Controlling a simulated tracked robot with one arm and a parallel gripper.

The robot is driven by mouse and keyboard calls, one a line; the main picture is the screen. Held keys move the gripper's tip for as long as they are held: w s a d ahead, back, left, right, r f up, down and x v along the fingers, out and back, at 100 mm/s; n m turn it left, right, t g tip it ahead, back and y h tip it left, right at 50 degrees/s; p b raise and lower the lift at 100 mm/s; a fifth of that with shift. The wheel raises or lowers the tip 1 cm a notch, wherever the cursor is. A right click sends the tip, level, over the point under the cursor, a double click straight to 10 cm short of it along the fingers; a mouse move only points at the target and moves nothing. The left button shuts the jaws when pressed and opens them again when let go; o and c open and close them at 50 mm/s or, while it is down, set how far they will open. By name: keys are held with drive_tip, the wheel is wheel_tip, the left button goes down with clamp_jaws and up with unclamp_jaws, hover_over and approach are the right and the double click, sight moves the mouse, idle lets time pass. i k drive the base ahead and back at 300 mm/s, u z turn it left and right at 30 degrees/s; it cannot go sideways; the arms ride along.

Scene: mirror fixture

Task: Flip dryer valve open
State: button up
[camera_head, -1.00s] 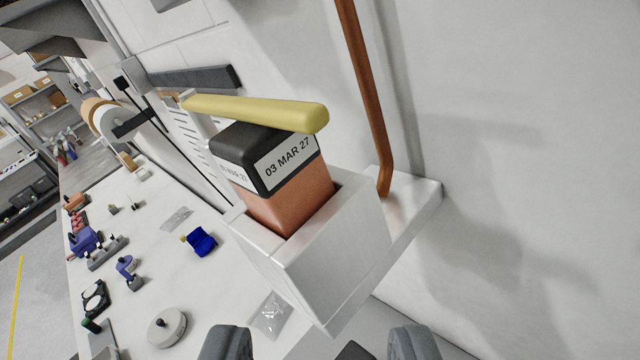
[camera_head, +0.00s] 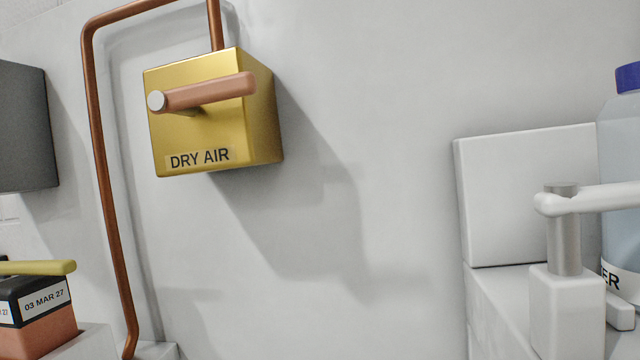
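The dryer valve is a gold box (camera_head: 208,125) labelled "DRY AIR", fixed to the white wall at upper left of centre. Its copper-coloured lever handle (camera_head: 210,92) lies across the front, close to horizontal, with a pale round end at the left and its other end pointing right and slightly up. A copper pipe (camera_head: 101,165) enters the box from above, loops left and runs down the wall. My gripper is outside the current view, so its fingers and their distance from the handle are hidden.
A cartridge dated "03 MAR 27" (camera_head: 40,302) with a yellow bar (camera_head: 38,267) stands at lower left. A dark grey panel (camera_head: 25,128) is at the left edge. A white fixture (camera_head: 568,310) with a post and a bottle (camera_head: 620,150) stands at right. The wall between is bare.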

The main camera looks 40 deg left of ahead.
sight(185, 100)
drive_tip(key=z, duration=0.5)
drive_tip(key=k, duration=1.55)
drive_tip(key=u, duration=0.7)
drive_tip(key=i, duration=1)
